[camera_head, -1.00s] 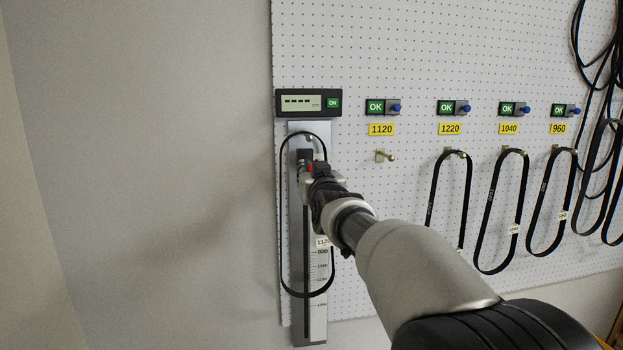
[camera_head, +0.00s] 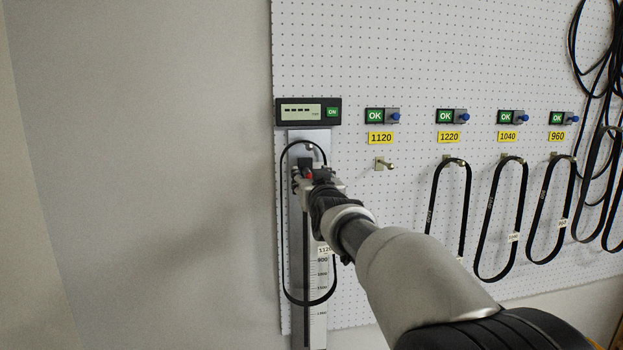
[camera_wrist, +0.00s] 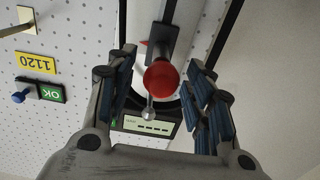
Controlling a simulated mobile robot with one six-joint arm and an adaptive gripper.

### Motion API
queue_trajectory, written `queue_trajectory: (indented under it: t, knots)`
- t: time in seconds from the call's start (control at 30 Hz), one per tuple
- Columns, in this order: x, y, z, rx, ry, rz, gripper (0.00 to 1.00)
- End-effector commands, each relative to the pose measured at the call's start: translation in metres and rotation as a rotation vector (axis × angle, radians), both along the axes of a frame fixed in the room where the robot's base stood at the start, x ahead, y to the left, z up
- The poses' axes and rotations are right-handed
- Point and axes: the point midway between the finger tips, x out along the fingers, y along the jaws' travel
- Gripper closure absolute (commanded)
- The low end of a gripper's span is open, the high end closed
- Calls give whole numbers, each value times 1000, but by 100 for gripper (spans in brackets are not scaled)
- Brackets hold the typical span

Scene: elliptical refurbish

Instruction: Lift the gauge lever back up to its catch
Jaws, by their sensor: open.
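The gauge (camera_head: 310,140) is a tall grey rail with a printed scale, on the left of the pegboard. A black belt (camera_head: 283,230) tagged 1120 hangs around its upper peg. The lever's red knob (camera_wrist: 161,77) sits on a dark slider block (camera_wrist: 163,42) high on the rail; a little red also shows in the head view (camera_head: 309,176). My gripper (camera_head: 314,178) is at the slider. In the wrist view my open fingers (camera_wrist: 163,85) stand either side of the red knob, with gaps on both sides. I cannot make out the catch.
A display (camera_head: 308,112) marked ON sits just above the gauge. To the right, an empty hook (camera_head: 384,164) is under the yellow 1120 label (camera_head: 381,138). Several belts (camera_head: 468,205) hang farther right. The wall left of the gauge is bare.

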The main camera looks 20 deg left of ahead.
Motion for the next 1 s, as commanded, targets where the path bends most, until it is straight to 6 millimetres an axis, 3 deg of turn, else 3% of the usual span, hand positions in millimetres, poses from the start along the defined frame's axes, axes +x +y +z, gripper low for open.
queue_trajectory:
  t: [0.37,0.8,1.0]
  knots:
    - [-8,-5,-1,-1,2,0,52]
    - [-75,-46,0,0,0,0,52]
    - [-96,-59,0,0,0,0,52]
